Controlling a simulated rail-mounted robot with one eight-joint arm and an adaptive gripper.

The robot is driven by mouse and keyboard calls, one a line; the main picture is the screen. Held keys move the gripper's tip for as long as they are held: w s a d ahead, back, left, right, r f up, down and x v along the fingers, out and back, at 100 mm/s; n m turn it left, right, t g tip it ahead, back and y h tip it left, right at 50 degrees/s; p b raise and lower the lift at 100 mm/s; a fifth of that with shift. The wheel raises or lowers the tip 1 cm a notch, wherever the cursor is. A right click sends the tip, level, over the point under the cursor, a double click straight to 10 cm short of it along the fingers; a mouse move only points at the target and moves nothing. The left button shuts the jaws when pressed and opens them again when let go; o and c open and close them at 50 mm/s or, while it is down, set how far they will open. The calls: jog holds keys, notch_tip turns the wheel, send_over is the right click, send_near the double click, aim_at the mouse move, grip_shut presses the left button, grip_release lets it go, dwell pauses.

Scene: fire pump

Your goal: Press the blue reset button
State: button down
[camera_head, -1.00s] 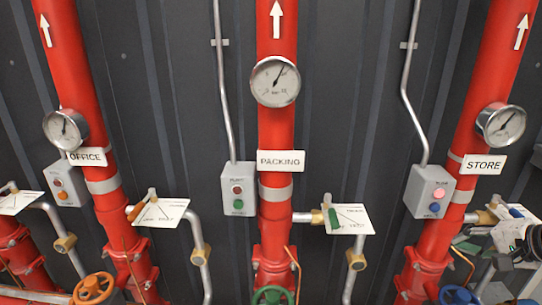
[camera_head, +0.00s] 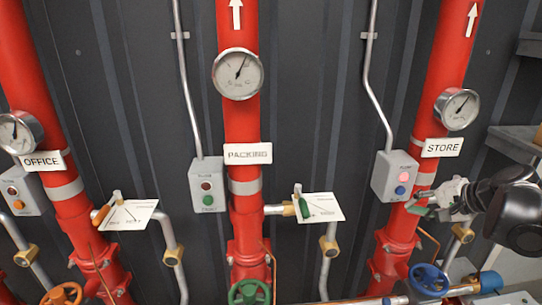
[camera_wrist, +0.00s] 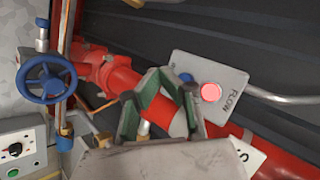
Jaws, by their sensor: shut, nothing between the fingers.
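The blue reset button (camera_head: 400,190) is on the grey control box (camera_head: 381,178) beside the STORE pipe, below a lit pink lamp (camera_head: 404,177). In the wrist view the lit lamp (camera_wrist: 211,92) is on the box face (camera_wrist: 228,76) marked FLOW. The button (camera_wrist: 187,77) shows only partly there, beside the fingertips. My gripper (camera_head: 417,202) is shut and empty, just right of and below the button in the head view. Its green-padded fingers also show in the wrist view (camera_wrist: 168,78). I cannot tell whether they touch the button.
A red STORE pipe (camera_head: 447,75) with a gauge (camera_head: 456,109) stands behind the box. A blue handwheel (camera_head: 429,280) is below; it also shows in the wrist view (camera_wrist: 46,79). The PACKING box (camera_head: 207,184) with a green button is farther left.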

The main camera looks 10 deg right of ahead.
aim_at(393, 198)
jog(key=shift+w+d+b, duration=0.15)
jog(key=shift+w, duration=0.55)
jog(key=shift+w+d+b, duration=0.1)
jog(key=shift+w+b, duration=0.05)
jog(key=shift+w, duration=0.55)
jog(key=shift+w, duration=0.15)
dwell(0.4)
jog(key=shift+w, duration=0.3)
jog(key=shift+w+d+b, duration=0.15)
jog(key=shift+w+b, duration=0.15)
jog(key=shift+w, duration=0.15)
dwell(0.8)
jog(key=shift+s, duration=0.1)
dwell(0.3)
jog(key=shift+s, duration=0.8)
jog(key=shift+s, duration=0.1)
jog(key=s, duration=0.2)
jog(key=s+a, duration=0.1)
jog(key=s, duration=0.1)
jog(key=shift+s+p, duration=0.3)
jog(key=shift+s, duration=0.05)
